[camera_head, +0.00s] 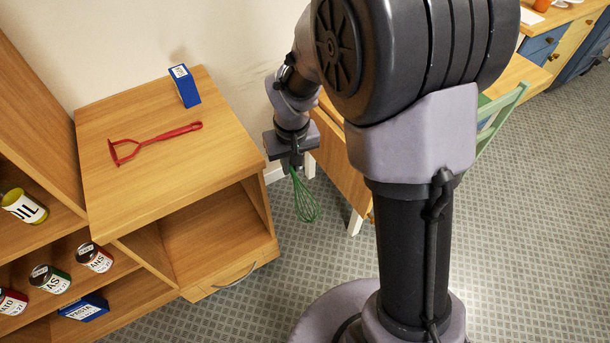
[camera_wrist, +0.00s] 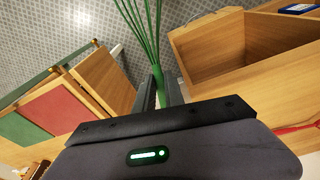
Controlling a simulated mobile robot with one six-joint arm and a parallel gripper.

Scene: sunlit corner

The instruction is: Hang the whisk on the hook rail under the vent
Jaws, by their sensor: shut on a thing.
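The green whisk (camera_head: 305,198) hangs from my gripper (camera_head: 291,163) with its wire loops pointing down, just right of the wooden cabinet's corner. My gripper is shut on the whisk's handle. In the wrist view the whisk (camera_wrist: 143,30) runs up and away from between the two dark fingers of my gripper (camera_wrist: 160,88). The whisk is clear of the cabinet and above the floor. The hook rail and the vent do not show in either view.
A wooden cabinet (camera_head: 130,195) stands at left, with a red masher (camera_head: 150,141) and a blue box (camera_head: 185,86) on top. Shelves with cans (camera_head: 50,279) are at far left. A wooden table (camera_head: 340,160) and green chair (camera_head: 497,115) stand behind my arm. Tiled floor (camera_head: 270,290) is open in front.

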